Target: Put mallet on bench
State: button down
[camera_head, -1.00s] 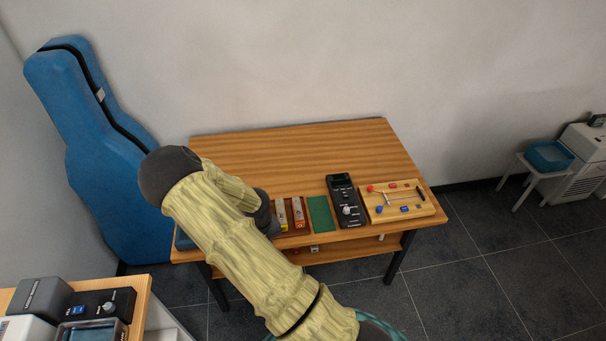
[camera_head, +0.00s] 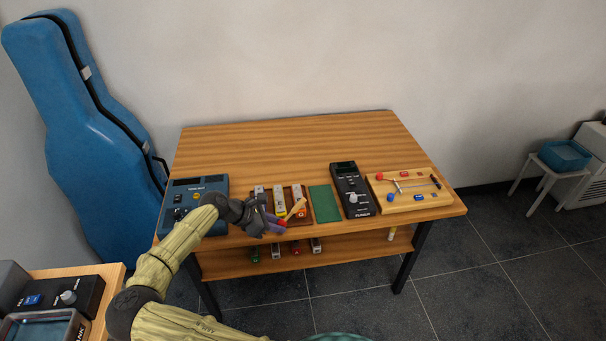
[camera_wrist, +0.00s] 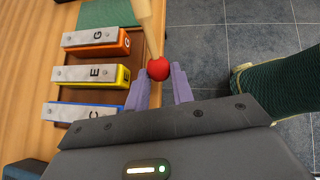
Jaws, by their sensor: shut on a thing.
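The mallet has a pale wooden handle and a red ball head; the head (camera_wrist: 157,68) is at my fingertips in the wrist view and the handle (camera_wrist: 150,20) points away from them. In the head view, the handle (camera_head: 296,209) shows at the bench's front edge. My gripper (camera_head: 277,224) is shut on the mallet; in the wrist view, its purple fingers (camera_wrist: 162,88) flank the head. The wooden bench (camera_head: 285,148) has a wide bare strip at the back. I cannot tell whether the mallet touches the bench.
Along the bench front are a blue device (camera_head: 192,196), chime bars (camera_head: 279,200), a green mat (camera_head: 324,204), a black meter (camera_head: 352,190) and a wooden board with coloured parts (camera_head: 410,190). A lower shelf (camera_head: 340,250) holds small items. A blue instrument case (camera_head: 85,140) stands left.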

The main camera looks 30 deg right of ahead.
jog(key=w+a+n+t+h+b, duration=0.1)
jog(key=n+t+b, duration=0.1)
jog(key=t, duration=0.1)
jog(key=w+a+n+t+h+b, duration=0.1)
jog(key=w+n+t+b, duration=0.1)
jog(key=n+b, duration=0.1)
jog(key=w+a+n+t+b, duration=0.1)
jog(key=n+t+b, duration=0.1)
jog(key=t+b, duration=0.1)
jog(key=shift+w+a+r+t+h, duration=0.2)
jog(key=shift+a+r+t+h, duration=0.1)
jog(key=shift+h, duration=0.1)
jog(key=w+a+r+n+t+y+b, duration=0.1)
jog(key=w+a+r+n+t+b, duration=0.1)
jog(key=a+t+b, duration=0.4)
jog(key=shift+a+r+n+b, duration=0.6)
jog(key=shift+r+n+b, duration=0.1)
jog(key=shift+n, duration=0.4)
jog(key=b, duration=0.1)
send_over(238, 239)
jog(key=shift+f, duration=3.2)
jog(key=shift+f, duration=0.1)
jog(key=shift+f+b, duration=0.5)
jog(key=shift+f, duration=1.3)
jog(key=shift+f+b, duration=0.3)
jog(key=shift+f, duration=0.3)
